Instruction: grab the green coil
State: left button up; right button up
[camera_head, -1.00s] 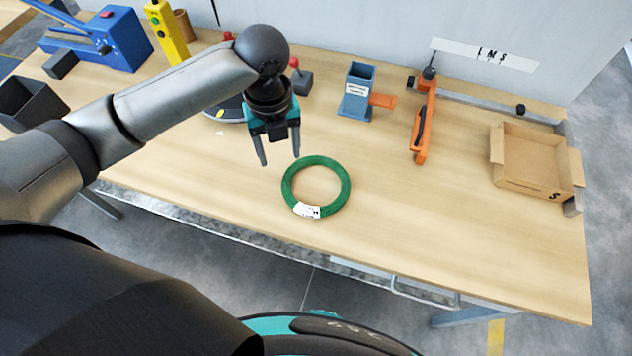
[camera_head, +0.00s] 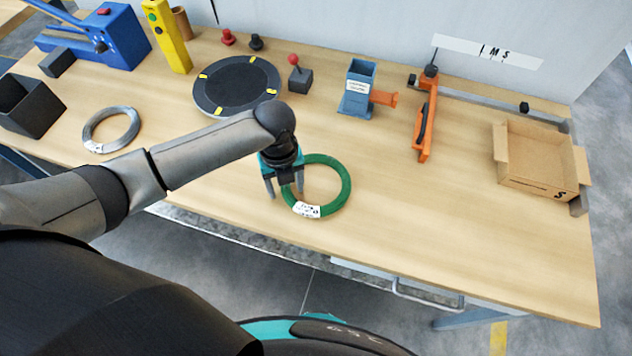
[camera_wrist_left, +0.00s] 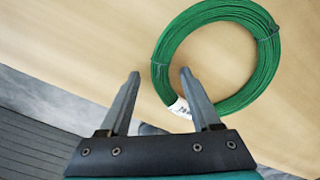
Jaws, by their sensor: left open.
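The green coil (camera_head: 340,171) lies flat on the wooden table, with a white label on its near side. It also shows in the left wrist view (camera_wrist_left: 264,70), toward the upper right. My left gripper (camera_head: 286,192) is open and empty at the coil's left side. In the left wrist view the two fingers (camera_wrist_left: 159,76) are apart; the right finger points toward the coil's left edge and label, the left finger over bare table. I cannot tell how high the fingertips are above the table. My right gripper is not in view.
A grey coil (camera_head: 111,129) lies at the left of the table. A black turntable (camera_head: 236,84), a joystick box (camera_head: 300,80), a blue-grey dispenser (camera_head: 357,88) and an orange tool (camera_head: 425,125) stand behind. An open cardboard box (camera_head: 535,165) is at the right. The table right of the green coil is clear.

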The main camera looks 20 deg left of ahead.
pick_arm(q)
jog(key=shift+c, duration=0.3)
grip_shut()
dwell(1.1)
